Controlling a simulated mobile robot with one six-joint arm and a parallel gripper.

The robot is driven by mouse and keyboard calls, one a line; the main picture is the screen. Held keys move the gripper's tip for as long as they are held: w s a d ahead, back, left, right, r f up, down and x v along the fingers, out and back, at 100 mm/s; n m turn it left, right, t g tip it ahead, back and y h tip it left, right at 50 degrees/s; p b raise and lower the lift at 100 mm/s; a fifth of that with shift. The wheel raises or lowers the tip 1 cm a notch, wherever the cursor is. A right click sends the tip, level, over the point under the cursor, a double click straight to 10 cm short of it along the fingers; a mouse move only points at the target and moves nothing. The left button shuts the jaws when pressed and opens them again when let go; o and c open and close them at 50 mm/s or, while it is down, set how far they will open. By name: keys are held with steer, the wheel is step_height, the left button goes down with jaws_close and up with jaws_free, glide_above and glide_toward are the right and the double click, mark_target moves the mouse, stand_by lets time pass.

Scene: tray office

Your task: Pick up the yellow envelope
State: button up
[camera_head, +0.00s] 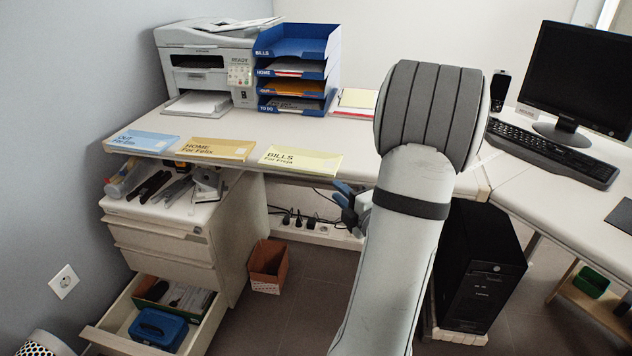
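A pale yellow envelope (300,159) marked "BILLS For Freja" lies flat along the desk's front edge. It is the rightmost of three envelopes there. My gripper (345,198) shows only in part, as dark blue and black pieces at the left side of my arm, below the desk edge. It is to the right of and lower in the picture than the yellow envelope, apart from it. My arm hides the rest of the gripper, and I cannot tell whether its fingers are open.
A tan envelope (207,148) and a blue envelope (142,141) lie to the left. Behind stand a printer (205,60) and a blue letter tray stack (300,45). An open drawer (113,338), a bin (268,266) and a computer tower (478,270) are below.

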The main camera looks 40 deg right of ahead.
mark_target(319, 174)
steer(key=w, duration=0.2)
steer(key=w+p, duration=0.1)
steer(key=w, duration=0.5)
steer(key=shift+w+d+f, duration=0.1)
steer(key=shift+w+d, duration=0.25)
steer(key=shift+w, duration=0.6)
jaws_close()
steer(key=shift+r, duration=0.2)
step_height(319, 174, up, 3)
steer(key=shift+f+p, duration=0.2)
steer(key=shift+p, duration=0.2)
steer(key=shift+f, duration=0.1)
